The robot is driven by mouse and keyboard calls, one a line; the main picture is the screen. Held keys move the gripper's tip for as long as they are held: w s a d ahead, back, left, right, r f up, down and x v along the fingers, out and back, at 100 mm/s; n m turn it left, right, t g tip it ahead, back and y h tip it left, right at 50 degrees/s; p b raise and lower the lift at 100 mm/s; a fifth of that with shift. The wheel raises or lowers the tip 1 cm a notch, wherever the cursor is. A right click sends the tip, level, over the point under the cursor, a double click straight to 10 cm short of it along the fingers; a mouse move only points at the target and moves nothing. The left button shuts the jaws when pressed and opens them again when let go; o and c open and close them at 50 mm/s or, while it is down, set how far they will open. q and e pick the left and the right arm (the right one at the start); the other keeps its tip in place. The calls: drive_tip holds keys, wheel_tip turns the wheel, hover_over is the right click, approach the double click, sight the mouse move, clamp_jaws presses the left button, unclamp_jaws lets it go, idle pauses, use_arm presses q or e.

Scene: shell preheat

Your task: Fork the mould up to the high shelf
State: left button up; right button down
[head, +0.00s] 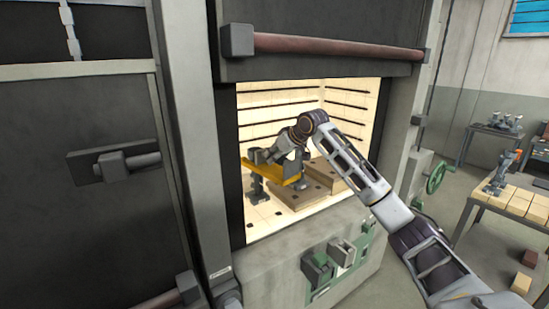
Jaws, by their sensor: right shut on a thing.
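My right arm reaches into the open, lit furnace chamber (350,100). Its gripper (287,158) is small and partly hidden by its own wrist. It is shut on what looks like the yellow fork (262,167), which lies roughly level inside the chamber. A small grey thing (256,155), possibly the mould, shows on or just above the fork's left part; I cannot tell whether it rests there. A dark post (256,184) stands under the fork's left end. Brown slabs (298,193) lie on the chamber floor to the right. My left gripper is out of view.
The raised furnace door (320,66) with its red-brown bar hangs above the opening. A closed dark door (85,210) fills the left. A green handwheel (436,177) sticks out on the right side. Tables with bricks (515,203) and metal parts (506,121) stand at right.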

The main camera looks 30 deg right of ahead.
drive_tip(key=shift+r, duration=1.55)
drive_tip(key=shift+s, duration=0.15)
idle(0.4)
